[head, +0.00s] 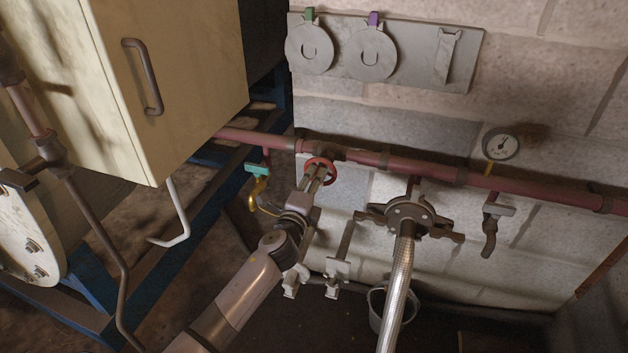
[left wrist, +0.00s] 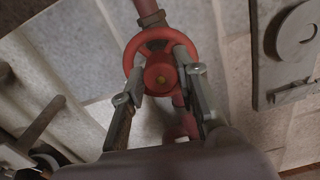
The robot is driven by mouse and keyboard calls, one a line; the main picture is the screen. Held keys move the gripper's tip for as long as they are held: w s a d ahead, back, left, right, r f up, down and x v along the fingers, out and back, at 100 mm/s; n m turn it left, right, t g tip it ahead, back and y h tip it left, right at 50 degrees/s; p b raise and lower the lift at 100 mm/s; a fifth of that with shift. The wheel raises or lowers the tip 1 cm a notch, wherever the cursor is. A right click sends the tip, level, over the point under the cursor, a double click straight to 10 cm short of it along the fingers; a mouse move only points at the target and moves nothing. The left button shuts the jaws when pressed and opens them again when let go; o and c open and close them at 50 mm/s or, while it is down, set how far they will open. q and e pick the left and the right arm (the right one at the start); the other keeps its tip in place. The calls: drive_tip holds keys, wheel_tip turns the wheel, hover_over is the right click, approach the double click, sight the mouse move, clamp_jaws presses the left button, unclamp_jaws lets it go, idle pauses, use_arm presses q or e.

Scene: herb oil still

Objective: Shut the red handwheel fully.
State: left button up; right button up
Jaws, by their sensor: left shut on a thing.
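The red handwheel (head: 321,164) sits on the red pipe along the wall in the head view, partly hidden behind my left gripper (head: 316,176). How far the wheel is turned cannot be told. My right gripper does not show in either view.
A red pipe (head: 400,165) runs along the block wall. A gauge (head: 501,143), a clamped coupling with a braided hose (head: 397,280), and a tap (head: 490,230) are to the right. A beige cabinet (head: 185,70) stands left. A teal-handled brass valve (head: 257,180) is close left of my gripper.

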use_arm(q)
drive_tip(key=shift+m, duration=0.9)
drive_tip(key=o, duration=1.2)
drive_tip(key=shift+c, duration=0.2)
drive_tip(key=v, duration=1.2)
